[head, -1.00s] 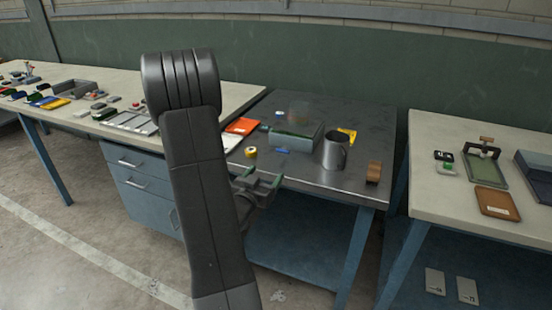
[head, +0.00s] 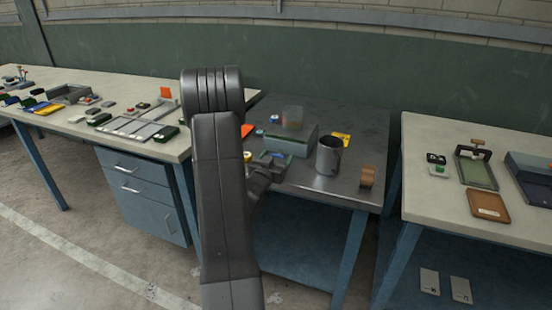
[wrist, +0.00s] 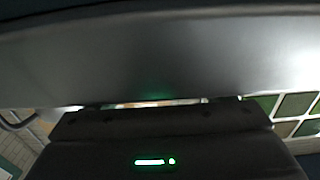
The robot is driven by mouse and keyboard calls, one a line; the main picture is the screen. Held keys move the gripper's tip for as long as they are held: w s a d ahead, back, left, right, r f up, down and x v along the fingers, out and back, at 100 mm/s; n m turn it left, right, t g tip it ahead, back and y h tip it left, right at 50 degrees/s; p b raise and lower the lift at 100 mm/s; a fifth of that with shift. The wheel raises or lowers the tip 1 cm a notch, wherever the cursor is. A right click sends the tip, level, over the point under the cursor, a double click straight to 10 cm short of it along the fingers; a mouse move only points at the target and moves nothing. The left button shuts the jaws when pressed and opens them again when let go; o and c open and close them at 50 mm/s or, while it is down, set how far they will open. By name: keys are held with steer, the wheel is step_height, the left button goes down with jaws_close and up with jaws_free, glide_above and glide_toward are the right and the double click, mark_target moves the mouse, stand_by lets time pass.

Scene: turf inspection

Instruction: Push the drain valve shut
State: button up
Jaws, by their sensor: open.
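A grey-green box (head: 302,143) with a translucent block (head: 293,118) on top sits on the dark metal middle table (head: 348,190). I cannot pick out the drain valve with certainty; a small blue part that could belong to it shows at the front of the box by my gripper. My gripper (head: 271,163) is open just in front of the box's left front, low over the table. In the wrist view, a large smooth grey surface fills the top, and the dark gripper housing (wrist: 160,140) with a green light covers the bottom. Whether the gripper touches anything is unclear.
My arm hides the table's left part. Cluttered pale benches stand on both sides.

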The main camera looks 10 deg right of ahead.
mark_target(279, 152)
steer(key=c, duration=1.4)
steer(key=shift+o, duration=0.2)
steer(key=b+x, duration=0.1)
steer(key=x, duration=0.2)
steer(key=shift+f, duration=0.1)
steer(key=shift+w+d, duration=0.2)
steer(key=shift+w, duration=0.1)
steer(key=shift+r, duration=0.25)
steer(key=o, duration=1.4)
steer(key=shift+w+d+f, duration=0.1)
steer(key=shift+c, duration=0.2)
